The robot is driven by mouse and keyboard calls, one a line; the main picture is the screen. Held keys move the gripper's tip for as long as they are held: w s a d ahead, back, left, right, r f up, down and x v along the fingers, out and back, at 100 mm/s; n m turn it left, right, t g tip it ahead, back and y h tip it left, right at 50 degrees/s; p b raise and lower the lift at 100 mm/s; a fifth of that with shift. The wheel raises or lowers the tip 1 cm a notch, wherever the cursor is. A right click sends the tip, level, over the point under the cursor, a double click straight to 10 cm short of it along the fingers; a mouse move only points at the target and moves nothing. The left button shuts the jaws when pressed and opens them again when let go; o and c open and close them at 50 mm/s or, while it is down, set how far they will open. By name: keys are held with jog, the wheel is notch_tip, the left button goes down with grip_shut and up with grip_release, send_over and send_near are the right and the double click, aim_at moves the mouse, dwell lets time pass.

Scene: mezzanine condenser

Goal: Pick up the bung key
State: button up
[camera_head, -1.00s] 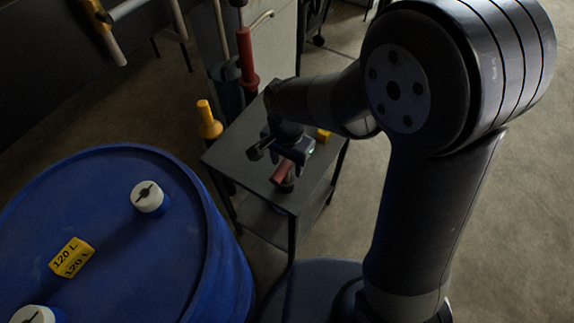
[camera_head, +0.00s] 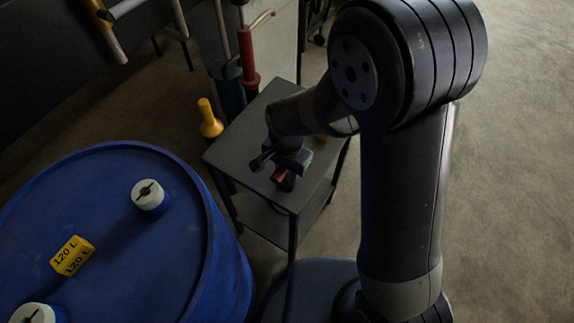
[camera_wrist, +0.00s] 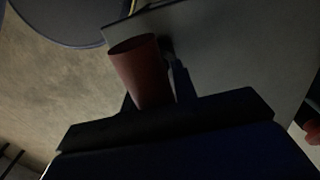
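The red, tapered handle that I take for the bung key (camera_head: 279,175) is at the small grey table, near its front corner. In the wrist view the red handle (camera_wrist: 140,70) fills the middle, with its wide round end away from my gripper. My gripper (camera_head: 274,171) is low over the table, right at the handle. One dark finger shows close along the handle's right side in the wrist view. The other is mostly hidden behind the handle, so I cannot tell whether the fingers press on it. The rest of the key is hidden.
The grey table (camera_head: 236,148) has a lower shelf. A blue drum (camera_head: 120,225) with white caps stands left.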

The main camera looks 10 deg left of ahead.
grip_shut()
jog(key=shift+r, duration=0.1)
